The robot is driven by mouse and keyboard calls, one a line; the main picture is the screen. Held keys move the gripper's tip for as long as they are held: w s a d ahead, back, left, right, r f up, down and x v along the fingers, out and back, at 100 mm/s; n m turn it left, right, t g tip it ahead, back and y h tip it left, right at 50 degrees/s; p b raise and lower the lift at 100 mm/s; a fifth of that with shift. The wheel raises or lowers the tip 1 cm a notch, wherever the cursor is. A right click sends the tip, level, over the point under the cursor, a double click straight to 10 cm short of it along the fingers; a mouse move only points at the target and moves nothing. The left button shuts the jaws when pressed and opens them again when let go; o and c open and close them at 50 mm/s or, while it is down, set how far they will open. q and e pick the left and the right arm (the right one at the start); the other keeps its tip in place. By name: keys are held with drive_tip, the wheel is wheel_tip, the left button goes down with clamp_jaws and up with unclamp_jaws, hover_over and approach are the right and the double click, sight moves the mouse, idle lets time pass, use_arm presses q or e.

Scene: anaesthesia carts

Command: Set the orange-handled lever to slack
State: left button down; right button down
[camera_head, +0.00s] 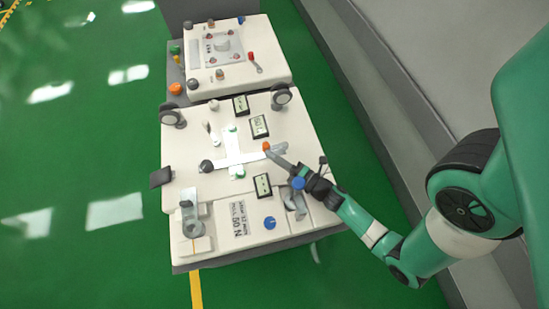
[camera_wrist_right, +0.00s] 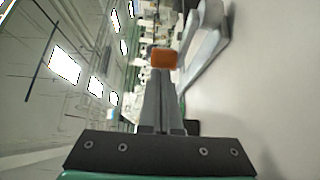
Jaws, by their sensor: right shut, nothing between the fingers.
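The orange handle (camera_head: 267,146) of the lever shows near the right-hand middle of the front cart's white top (camera_head: 185,135). In the right wrist view the orange handle (camera_wrist_right: 164,58) appears right at the tips of my right gripper (camera_wrist_right: 161,76). My right gripper (camera_head: 276,152) reaches in from the right over the cart, fingers shut with nothing between them. Its tips are at or very near the handle; I cannot tell whether they touch. My left gripper is not in view.
Several small black-framed displays (camera_head: 262,185) and a blue knob (camera_head: 270,222) are near my right gripper. A grey bracket (camera_head: 194,215) stands at the cart's front left. A second cart (camera_head: 260,35) stands behind. Green floor is clear on the left; a grey wall runs along the right.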

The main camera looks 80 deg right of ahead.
drive_tip(key=shift+s+a+f, duration=0.1)
drive_tip(key=shift+s+a, duration=0.1)
drive_tip(key=shift+s, duration=0.05)
drive_tip(key=shift+w+d+p, duration=0.35)
drive_tip(key=shift+w+d, duration=0.2)
drive_tip(key=shift+w, duration=0.15)
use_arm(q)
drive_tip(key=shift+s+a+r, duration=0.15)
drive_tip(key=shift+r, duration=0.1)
